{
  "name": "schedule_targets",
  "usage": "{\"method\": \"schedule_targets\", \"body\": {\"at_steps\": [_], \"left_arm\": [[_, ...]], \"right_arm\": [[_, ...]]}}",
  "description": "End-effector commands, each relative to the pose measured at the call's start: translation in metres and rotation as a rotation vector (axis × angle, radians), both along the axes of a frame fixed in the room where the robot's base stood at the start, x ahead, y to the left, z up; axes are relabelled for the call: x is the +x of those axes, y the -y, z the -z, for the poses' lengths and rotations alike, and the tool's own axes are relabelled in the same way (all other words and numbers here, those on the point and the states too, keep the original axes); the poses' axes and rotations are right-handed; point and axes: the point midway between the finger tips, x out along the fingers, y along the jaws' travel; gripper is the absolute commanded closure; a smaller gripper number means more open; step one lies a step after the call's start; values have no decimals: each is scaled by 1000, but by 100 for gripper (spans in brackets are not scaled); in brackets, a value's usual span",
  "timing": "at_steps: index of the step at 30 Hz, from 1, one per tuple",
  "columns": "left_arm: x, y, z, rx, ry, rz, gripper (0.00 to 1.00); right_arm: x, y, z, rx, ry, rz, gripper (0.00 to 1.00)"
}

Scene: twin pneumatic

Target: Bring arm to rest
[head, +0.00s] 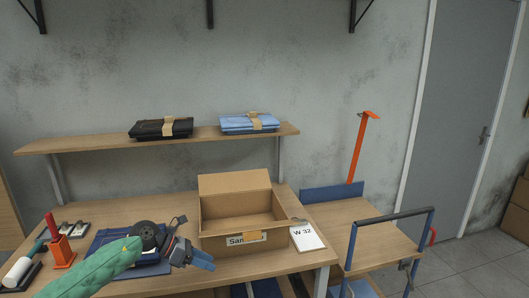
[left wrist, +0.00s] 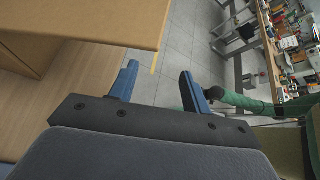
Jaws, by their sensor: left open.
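My left arm (head: 95,270) in its green sleeve comes in from the lower left in the head view. My left gripper (head: 197,258) is over the front of the workbench (head: 285,265), just in front of the open cardboard box (head: 215,243). In the left wrist view its two blue fingers (left wrist: 160,85) stand apart with nothing between them, and grey floor shows beyond. A green sleeve (left wrist: 262,104), which looks like my other arm, shows at the right of the left wrist view. Its gripper cannot be made out there, and the head view does not show it.
A shelf (head: 90,146) above carries black and blue folded bundles. A blue-framed cart (head: 375,235) stands at the right.

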Motion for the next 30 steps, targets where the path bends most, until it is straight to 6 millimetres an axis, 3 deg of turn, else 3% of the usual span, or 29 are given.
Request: {"method": "schedule_targets", "body": {"at_steps": [3, 6, 12, 16, 20, 26, 30], "left_arm": [[-5, 38, 8, -222, -84, -105, 52], [-5, 58, 12, -398, -166, -211, 52], [1, 76, 27, -727, -364, -459, 52], [4, 72, 49, -922, -513, -647, 52], [4, 59, 83, -1093, -674, -854, 52], [-13, 31, 157, -1310, -931, -1204, 52], [-43, 11, 224, -1425, -1120, -1479, 52]], "right_arm": [[5, -1, -2, 1, 7, 0, 100], [10, -1, -4, 2, 14, 1, 100], [20, -1, -8, 2, 26, 1, 100], [17, -1, -7, 2, 23, 0, 100], [12, -1, -5, 2, 16, 1, 100], [3, 0, -1, 1, 4, 0, 100], [-1, 0, 0, 1, 0, 0, 100]]}}
